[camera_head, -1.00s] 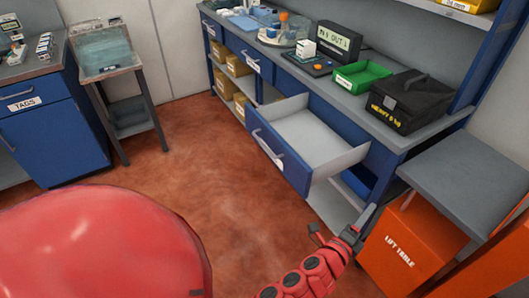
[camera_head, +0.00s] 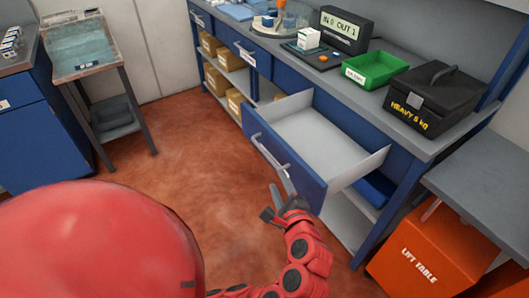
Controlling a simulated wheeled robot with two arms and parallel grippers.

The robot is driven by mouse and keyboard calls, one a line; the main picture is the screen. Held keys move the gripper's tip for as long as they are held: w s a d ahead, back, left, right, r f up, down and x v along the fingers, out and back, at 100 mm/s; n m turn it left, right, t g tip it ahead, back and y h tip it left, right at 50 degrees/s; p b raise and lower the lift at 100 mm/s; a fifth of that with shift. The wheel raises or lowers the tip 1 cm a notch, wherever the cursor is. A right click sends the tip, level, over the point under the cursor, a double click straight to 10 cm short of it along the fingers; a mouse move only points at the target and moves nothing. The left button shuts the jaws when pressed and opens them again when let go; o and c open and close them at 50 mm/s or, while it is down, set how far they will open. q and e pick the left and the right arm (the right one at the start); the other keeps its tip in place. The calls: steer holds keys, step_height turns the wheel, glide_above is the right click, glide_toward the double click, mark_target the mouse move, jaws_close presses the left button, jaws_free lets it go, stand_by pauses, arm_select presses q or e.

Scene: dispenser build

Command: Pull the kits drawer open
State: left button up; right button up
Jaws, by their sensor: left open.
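A blue drawer with a pale, empty inside (camera_head: 318,137) stands pulled out from the workbench. Its blue front (camera_head: 300,160) faces me and carries a long metal bar handle (camera_head: 270,153). I cannot read any label that names it as the kits drawer. My left gripper (camera_head: 276,198) is open and empty, with its fingers apart. It is in front of the drawer's face, by the right, lower end of the handle. I cannot tell whether a finger touches the handle. My right gripper is not in view.
The bench top holds a green tray (camera_head: 367,72), a black heavy box (camera_head: 434,100) and a display (camera_head: 346,30). An orange lift table (camera_head: 425,245) stands at the right. A small side stand (camera_head: 82,47) is at the left. The red floor before the drawers is clear.

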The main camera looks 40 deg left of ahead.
mark_target(267, 156)
arm_select(q)
steer(key=x, duration=1.5)
steer(key=shift+w+a+f, duration=0.15)
steer(key=shift+w, duration=0.05)
jaws_close()
stand_by(0.6)
